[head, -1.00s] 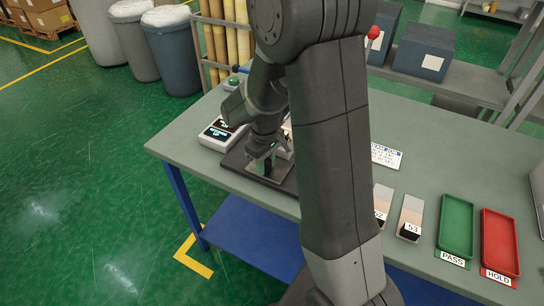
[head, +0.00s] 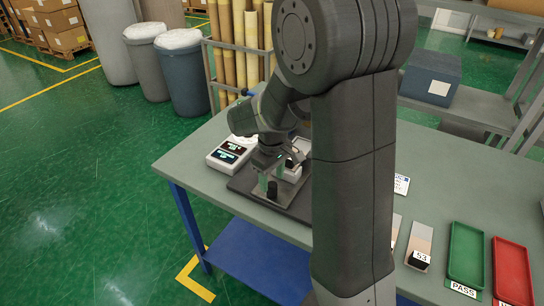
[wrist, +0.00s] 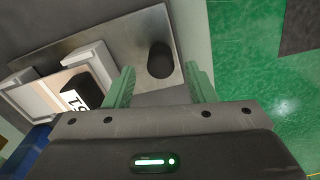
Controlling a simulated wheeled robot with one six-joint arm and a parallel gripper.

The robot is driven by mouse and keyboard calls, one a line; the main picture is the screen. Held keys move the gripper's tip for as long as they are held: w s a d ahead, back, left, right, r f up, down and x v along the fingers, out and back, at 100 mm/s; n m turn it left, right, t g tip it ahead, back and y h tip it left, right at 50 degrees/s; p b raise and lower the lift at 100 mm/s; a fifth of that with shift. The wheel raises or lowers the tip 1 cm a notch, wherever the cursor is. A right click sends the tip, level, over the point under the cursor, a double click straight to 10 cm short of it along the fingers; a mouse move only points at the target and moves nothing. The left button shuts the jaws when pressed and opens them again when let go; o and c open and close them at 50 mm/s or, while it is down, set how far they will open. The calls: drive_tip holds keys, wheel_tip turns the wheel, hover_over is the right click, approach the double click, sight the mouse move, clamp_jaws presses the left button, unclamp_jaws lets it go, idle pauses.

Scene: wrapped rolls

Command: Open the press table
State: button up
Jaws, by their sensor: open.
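The press stands on a dark base plate (head: 238,183) at the near left of the green-grey table, mostly hidden by my arm in the head view. Its metal plate (wrist: 135,50) carries an upright black knob (wrist: 160,60), which also shows in the head view (head: 272,190). A sample block labelled 51 or S1 (wrist: 62,90) with a black end lies between pale grey guides (wrist: 92,58) beside the knob. My gripper (wrist: 160,82) is open. Its green fingers are on either side of the knob, with gaps at both sides. Whether they reach its height is unclear.
A white device with lit displays (head: 228,153) stands left of the press. A sample labelled 53 (head: 420,245), a green PASS tray (head: 466,250) and a red HOLD tray (head: 512,270) are at the right. The table's left edge is close to the press.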

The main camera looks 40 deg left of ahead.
sight(272, 184)
wheel_tip(272, 184, up, 10)
idle(0.3)
drive_tip(key=shift+f, duration=0.1)
idle(0.3)
wheel_tip(272, 184, down, 14)
drive_tip(key=shift+r, duration=0.2)
drive_tip(key=shift+w+f, duration=0.1)
drive_tip(key=shift+f, duration=0.05)
drive_tip(key=shift+w, duration=0.25)
idle(0.3)
